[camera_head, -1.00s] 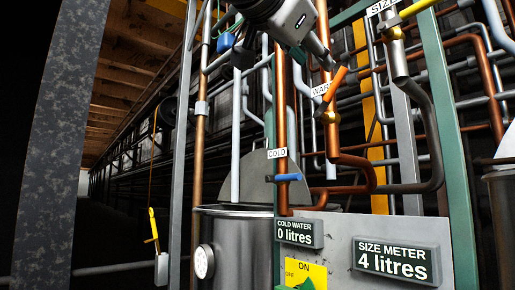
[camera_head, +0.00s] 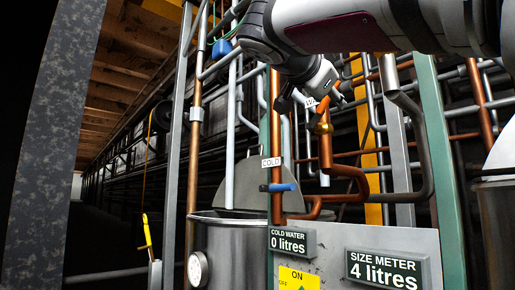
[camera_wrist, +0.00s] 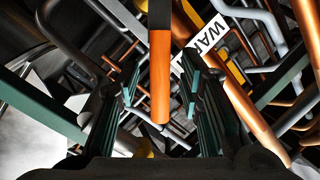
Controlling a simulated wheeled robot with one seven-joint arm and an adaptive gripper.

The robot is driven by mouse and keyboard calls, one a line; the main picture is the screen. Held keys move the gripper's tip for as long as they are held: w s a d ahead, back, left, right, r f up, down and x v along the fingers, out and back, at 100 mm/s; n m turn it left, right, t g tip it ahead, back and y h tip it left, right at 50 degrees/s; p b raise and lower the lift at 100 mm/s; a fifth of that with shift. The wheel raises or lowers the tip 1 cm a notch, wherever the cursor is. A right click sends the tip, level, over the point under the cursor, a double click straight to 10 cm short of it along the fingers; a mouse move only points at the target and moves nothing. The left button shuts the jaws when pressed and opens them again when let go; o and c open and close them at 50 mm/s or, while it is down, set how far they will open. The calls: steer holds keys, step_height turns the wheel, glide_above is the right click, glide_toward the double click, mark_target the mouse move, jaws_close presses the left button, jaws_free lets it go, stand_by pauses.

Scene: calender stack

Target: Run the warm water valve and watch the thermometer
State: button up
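The warm water valve's orange handle (camera_head: 323,106) is on a copper pipe behind my gripper (camera_head: 318,108) in the head view, partly hidden by it. In the wrist view the orange handle (camera_wrist: 160,82) hangs between the two fingers of my gripper (camera_wrist: 160,100). The fingers are apart, with a visible gap on each side of the handle. The WARM label (camera_wrist: 217,38) shows in part beside it. A round white dial (camera_head: 198,269), which looks like the thermometer, is on the side of the metal tank (camera_head: 225,240); its reading is too small to tell.
The blue cold valve handle (camera_head: 278,187) is on the pipe to the left. The panel has a cold water meter (camera_head: 293,241) reading 0 litres, a size meter (camera_head: 386,269) reading 4 litres and a yellow ON/OFF switch plate (camera_head: 299,279). Pipes and a green post (camera_head: 440,150) crowd the right.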

jaws_close()
steer(key=shift+f, duration=0.15)
steer(key=m+b, duration=0.1)
steer(key=b, duration=0.1)
steer(key=f+m+b, duration=0.1)
steer(key=b, duration=0.2)
steer(key=shift+s+d+f+h+b, duration=0.15)
steer(key=shift+s+d+h+b, duration=0.1)
steer(key=shift+h+b, duration=0.15)
steer(key=shift+s+d+f+m+t+h+b, duration=0.25)
steer(key=shift+f+m+b, duration=0.4)
steer(key=shift+m+b, duration=0.9)
steer(key=shift+s+f+m+h+b, duration=0.1)
steer(key=shift+f+m+h+b, duration=0.5)
steer(key=shift+b, duration=1.6)
steer(key=shift+s+d+f+m+t+h+b, duration=0.15)
steer(key=shift+f+m+b, duration=0.55)
steer(key=shift+m+b, duration=1)
steer(key=shift+s, duration=0.1)
